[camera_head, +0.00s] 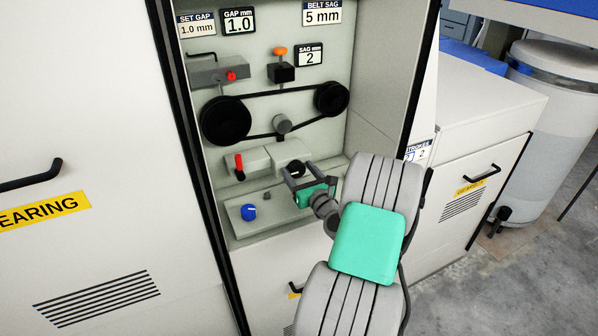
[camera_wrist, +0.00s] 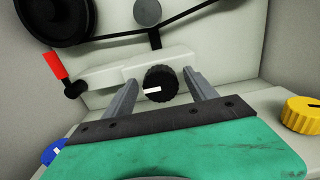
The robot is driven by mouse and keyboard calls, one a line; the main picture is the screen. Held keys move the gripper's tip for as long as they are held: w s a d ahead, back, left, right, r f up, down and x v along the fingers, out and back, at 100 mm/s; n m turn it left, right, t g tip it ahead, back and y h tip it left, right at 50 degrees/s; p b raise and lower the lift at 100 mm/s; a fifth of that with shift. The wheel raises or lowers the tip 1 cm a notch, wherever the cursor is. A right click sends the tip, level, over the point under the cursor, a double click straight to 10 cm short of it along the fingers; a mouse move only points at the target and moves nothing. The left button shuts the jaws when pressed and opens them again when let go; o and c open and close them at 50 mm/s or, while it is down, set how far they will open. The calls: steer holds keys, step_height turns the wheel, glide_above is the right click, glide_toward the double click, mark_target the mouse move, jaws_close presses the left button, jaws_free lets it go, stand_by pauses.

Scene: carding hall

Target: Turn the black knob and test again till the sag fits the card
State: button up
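The black knob (camera_head: 296,168) sits on a light block on the cabinet's back panel. It also shows in the wrist view (camera_wrist: 161,86), with a white mark lying nearly level. My gripper (camera_head: 300,178) is in front of it, fingers apart. In the wrist view the fingers (camera_wrist: 163,95) stand left and right of the knob, with a gap showing on both sides. The card (camera_head: 321,13) reads BELT SAG 5 mm. The sag display (camera_head: 309,55) reads 2. An orange-topped black plunger (camera_head: 281,66) is above the belt (camera_head: 278,93).
A red lever (camera_head: 239,166) is left of the black knob. A blue knob (camera_head: 249,212) is on the lower ledge, and a yellow knob (camera_wrist: 305,114) shows at right in the wrist view. The gap display (camera_head: 238,21) reads 1.0. Cabinet side walls bound the opening.

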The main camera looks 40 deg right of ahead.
steer(key=c, duration=1.2)
steer(key=shift+c, duration=0.2)
steer(key=shift+n, duration=0.3)
steer(key=n+b, duration=0.3)
steer(key=n, duration=0.2)
steer(key=shift+a+f, duration=0.1)
steer(key=shift+a, duration=0.05)
steer(key=n+b, duration=0.1)
steer(key=n, duration=0.1)
steer(key=n+b, duration=0.3)
steer(key=n, duration=0.1)
steer(key=shift+w+a+f+n, duration=0.1)
steer(key=shift+f+n, duration=0.15)
steer(key=shift+n, duration=0.15)
steer(key=n+b, duration=0.3)
steer(key=shift+f+n+b, duration=0.1)
steer(key=shift+n+b, duration=0.2)
steer(key=shift+b, duration=0.05)
steer(key=n+b, duration=0.3)
steer(key=b, duration=0.1)
steer(key=shift+f+n, duration=0.15)
steer(key=shift+n, duration=0.15)
steer(key=n+b, duration=0.4)
steer(key=b, duration=0.1)
steer(key=shift+f, duration=0.1)
steer(key=n+b, duration=0.3)
steer(key=b, duration=0.1)
